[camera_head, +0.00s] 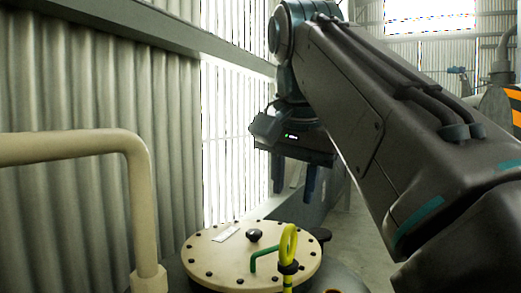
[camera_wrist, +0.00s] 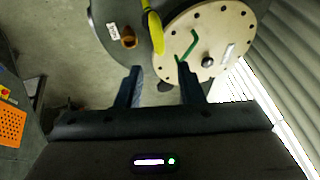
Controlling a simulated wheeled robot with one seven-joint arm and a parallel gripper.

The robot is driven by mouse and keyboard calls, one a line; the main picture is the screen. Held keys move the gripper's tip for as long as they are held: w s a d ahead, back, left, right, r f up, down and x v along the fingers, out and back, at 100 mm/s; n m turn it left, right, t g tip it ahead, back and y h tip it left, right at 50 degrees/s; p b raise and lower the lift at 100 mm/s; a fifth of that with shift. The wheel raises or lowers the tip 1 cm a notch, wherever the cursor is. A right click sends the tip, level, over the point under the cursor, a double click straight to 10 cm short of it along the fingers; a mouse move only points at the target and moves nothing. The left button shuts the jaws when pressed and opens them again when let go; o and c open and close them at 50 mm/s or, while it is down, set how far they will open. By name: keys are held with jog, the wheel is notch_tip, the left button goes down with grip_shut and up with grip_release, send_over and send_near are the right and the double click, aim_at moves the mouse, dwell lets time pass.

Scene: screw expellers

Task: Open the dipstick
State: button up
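The dipstick (camera_head: 288,245) has a yellow ring handle and stands upright in front of the round cream lid, with a dark collar below the ring. In the wrist view the yellow dipstick (camera_wrist: 152,28) shows at the top, beyond the fingertips and a little left of the gap between them. My gripper (camera_head: 293,192) hangs fingers down above and behind the lid, apart from the dipstick. In the wrist view my gripper (camera_wrist: 160,72) has its two fingers spread with nothing between them.
The cream lid (camera_head: 220,262) carries bolts, a black knob (camera_head: 254,235) and a green handle (camera_head: 262,256). A thick beige pipe (camera_head: 140,200) rises at the left before a corrugated wall (camera_head: 170,100). A brass fitting (camera_wrist: 128,38) sits beside the dipstick. Open floor lies beyond.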

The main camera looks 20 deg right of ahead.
jog(key=shift+v, duration=2.95)
